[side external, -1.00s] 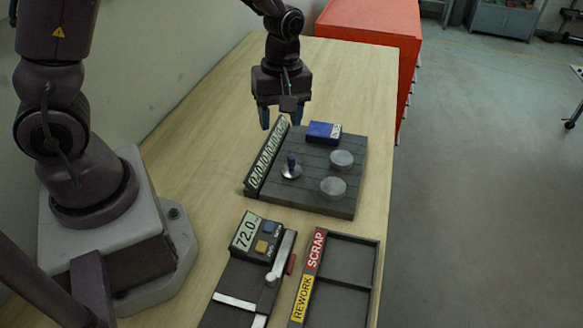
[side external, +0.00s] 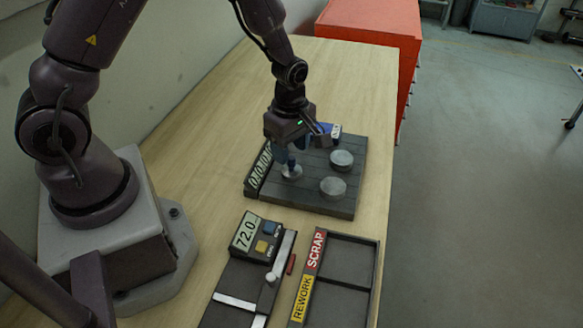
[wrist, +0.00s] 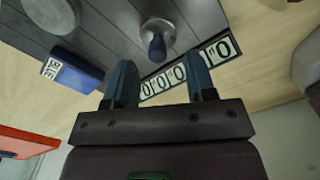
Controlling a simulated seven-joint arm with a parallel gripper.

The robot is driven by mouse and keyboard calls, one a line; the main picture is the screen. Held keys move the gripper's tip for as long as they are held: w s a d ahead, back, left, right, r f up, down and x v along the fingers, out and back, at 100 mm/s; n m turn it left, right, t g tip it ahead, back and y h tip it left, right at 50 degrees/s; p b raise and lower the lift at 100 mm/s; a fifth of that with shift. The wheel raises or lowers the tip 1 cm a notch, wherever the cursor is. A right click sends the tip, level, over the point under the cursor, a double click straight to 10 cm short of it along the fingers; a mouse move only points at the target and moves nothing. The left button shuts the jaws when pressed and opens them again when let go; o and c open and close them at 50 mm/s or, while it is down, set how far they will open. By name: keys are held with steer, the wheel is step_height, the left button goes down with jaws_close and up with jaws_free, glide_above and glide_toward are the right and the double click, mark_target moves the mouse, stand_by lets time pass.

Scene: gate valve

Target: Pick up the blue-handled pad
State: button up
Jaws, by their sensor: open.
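The blue-handled pad (side external: 291,172) is a small grey disc with an upright blue knob. It stands on the dark slatted board (side external: 310,203), near the board's left side. My gripper (side external: 288,158) is over that side of the board, close to the pad, and partly covers the view of it. In the wrist view the pad's blue handle (wrist: 157,46) shows just beyond the fingertips, between their lines. My gripper (wrist: 160,82) is open there, with nothing between its two blue fingers. Whether a finger touches the handle is not clear.
Two plain grey discs (side external: 341,160) (side external: 333,187) sit on the board's right half. A blue box (wrist: 72,72) lies at its far edge. A numbered strip (side external: 258,172) lines the left edge. A gauge unit (side external: 247,270) and a SCRAP/REWORK tray (side external: 347,268) stand in front.

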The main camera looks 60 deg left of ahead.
mark_target(292, 157)
step_height(292, 157, down, 4)
steer(key=shift+w+f, duration=0.15)
steer(key=shift+f, duration=0.05)
steer(key=shift+c, duration=0.5)
jaws_close()
steer(key=shift+r, duration=0.15)
step_height(292, 157, up, 10)
steer(key=shift+f, duration=0.1)
